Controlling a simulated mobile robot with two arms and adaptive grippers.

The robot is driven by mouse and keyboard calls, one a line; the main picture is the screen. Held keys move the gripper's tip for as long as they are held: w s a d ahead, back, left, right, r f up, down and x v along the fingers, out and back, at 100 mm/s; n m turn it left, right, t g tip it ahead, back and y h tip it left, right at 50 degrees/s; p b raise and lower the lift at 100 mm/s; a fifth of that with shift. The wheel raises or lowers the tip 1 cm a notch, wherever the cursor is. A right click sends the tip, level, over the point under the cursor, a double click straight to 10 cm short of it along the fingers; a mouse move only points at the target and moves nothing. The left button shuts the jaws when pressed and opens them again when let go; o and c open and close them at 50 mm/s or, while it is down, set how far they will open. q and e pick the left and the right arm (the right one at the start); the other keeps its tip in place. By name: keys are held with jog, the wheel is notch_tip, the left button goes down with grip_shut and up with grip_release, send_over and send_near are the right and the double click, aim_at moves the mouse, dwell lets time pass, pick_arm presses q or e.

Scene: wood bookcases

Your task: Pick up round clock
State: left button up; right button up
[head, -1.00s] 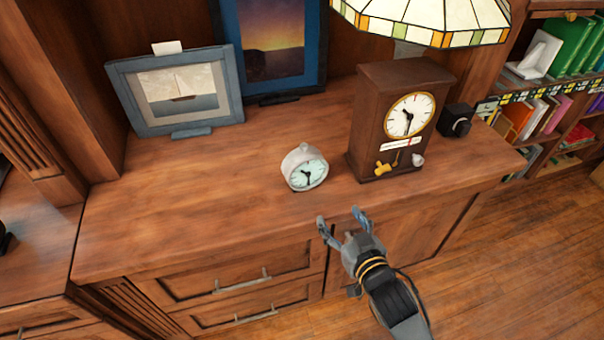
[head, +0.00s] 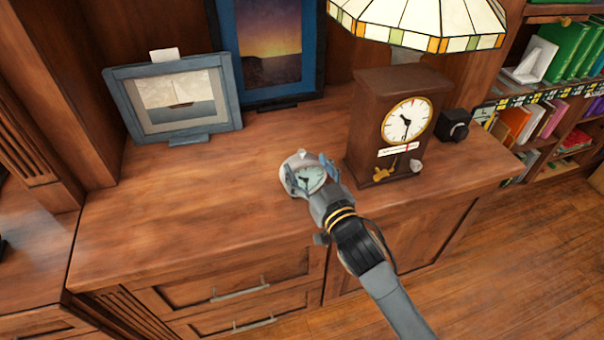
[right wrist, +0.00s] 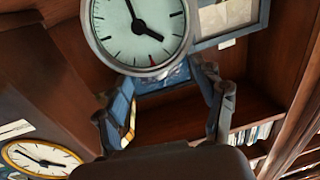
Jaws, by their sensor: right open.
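The round clock (head: 303,174) is a small pale grey clock with a light face. It stands on the wooden cabinet top, left of a dark wooden mantel clock. My right gripper (head: 309,177) is at the round clock from the front, with its open fingers at either side of it and partly covering its face. In the right wrist view the round clock's face (right wrist: 138,28) is large at the top, beyond the two spread fingers (right wrist: 163,98). I cannot tell whether the fingers touch it. My left gripper is not in view.
The mantel clock (head: 390,140) stands close on the right, with a small black object (head: 454,125) beyond it. A stained-glass lamp shade (head: 420,22) hangs above. Picture frames (head: 175,98) stand at the back left. The cabinet top (head: 200,190) left of the clock is clear.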

aim_at(302, 158)
jog(key=x, duration=0.4)
jog(key=shift+w, duration=0.2)
jog(key=shift+d, duration=0.1)
jog(key=shift+c, duration=0.4)
jog(key=shift+s+f, duration=0.1)
jog(key=shift+f, duration=0.05)
grip_shut()
